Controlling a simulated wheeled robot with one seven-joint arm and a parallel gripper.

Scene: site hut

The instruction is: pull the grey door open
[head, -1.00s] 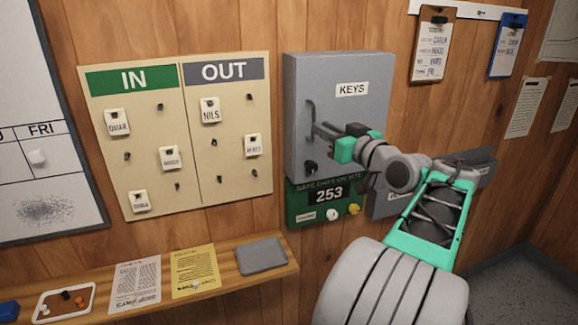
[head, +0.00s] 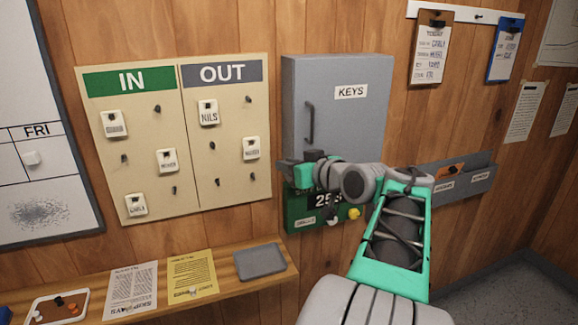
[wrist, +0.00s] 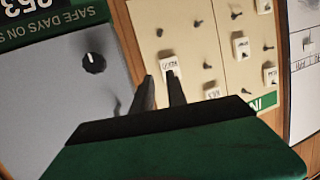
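The grey door (head: 355,125) is the front of the wall key cabinet labelled KEYS, and it looks closed. Its dark vertical handle (head: 310,122) is near the door's left edge. My gripper (head: 282,165) is below and left of the handle, by the cabinet's lower left corner, apart from the handle. In the wrist view, my gripper's two dark fingers (wrist: 160,90) stand apart with nothing held between them. The grey door fills the left of the wrist view, with a dark round knob (wrist: 93,62). In the head view, my gripper hides that knob.
The IN/OUT tag board (head: 225,180) hangs just left of the cabinet. A green day-counter sign (head: 295,222) sits below it, partly behind my arm. A grey wall holder (head: 480,165) is at right. A wooden shelf (head: 225,283) with papers runs below.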

